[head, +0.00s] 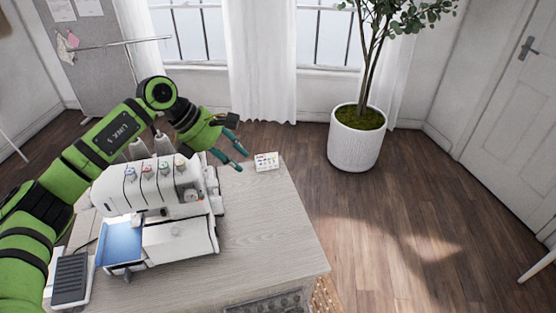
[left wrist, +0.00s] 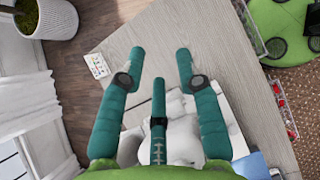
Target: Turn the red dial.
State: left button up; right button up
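A white sewing machine (head: 172,200) stands on the wooden cabinet top (head: 270,230) in the head view. A row of small coloured dials runs along its upper front; one that looks red (head: 164,168) is among them, small and hard to make out. My left gripper (head: 236,143) is open and empty, beyond the machine's right end and above the back of the cabinet, apart from the dials. In the left wrist view its teal fingers (left wrist: 160,62) are spread with nothing between them. Part of the white machine (left wrist: 185,125) shows behind them; the red dial is not discernible there. My right gripper is out of view.
A small white card with coloured marks (head: 266,161) lies at the cabinet's back right. Thread spools (head: 138,149) stand behind the machine. A dark foot pedal (head: 71,280) is at the front left. A potted plant (head: 356,140) stands on the floor. The cabinet top right of the machine is clear.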

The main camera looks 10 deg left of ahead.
pick_arm(q)
jog(key=d+r+n+t+h, duration=0.1)
jog(key=d+h, duration=0.3)
jog(key=d, duration=0.6)
jog(key=shift+s+d+r+h, duration=0.2)
jog(key=shift+s+d+h, duration=0.05)
jog(key=shift+d+h, duration=0.15)
